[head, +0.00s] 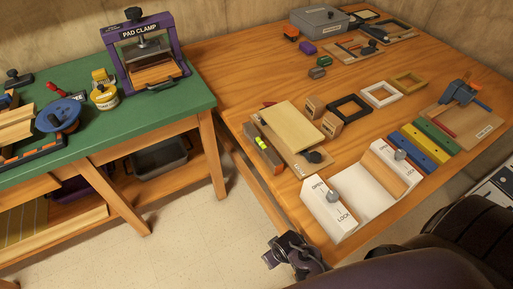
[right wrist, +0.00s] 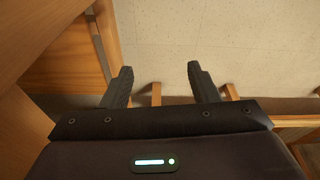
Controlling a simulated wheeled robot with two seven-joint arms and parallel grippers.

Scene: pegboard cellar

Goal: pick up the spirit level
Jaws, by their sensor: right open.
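The spirit level (head: 263,148), an orange and grey bar with a bright green vial, lies near the left edge of the wooden table in the head view. It lies beside a pale wooden board. My right gripper (head: 284,249) is low in the head view, off the table's left edge and nearer to me than the level. It is apart from the level. In the right wrist view my right gripper (right wrist: 160,72) has its fingers spread with nothing between them; the level does not show there. My left gripper is not in view.
The pale board (head: 289,134) is right beside the level. A white OPEN/LOCK fixture (head: 362,192) stands nearer, to the right. Small wooden blocks (head: 331,124) and frames (head: 349,107) lie beyond. A green bench (head: 160,110) with a pad clamp (head: 145,50) is at left.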

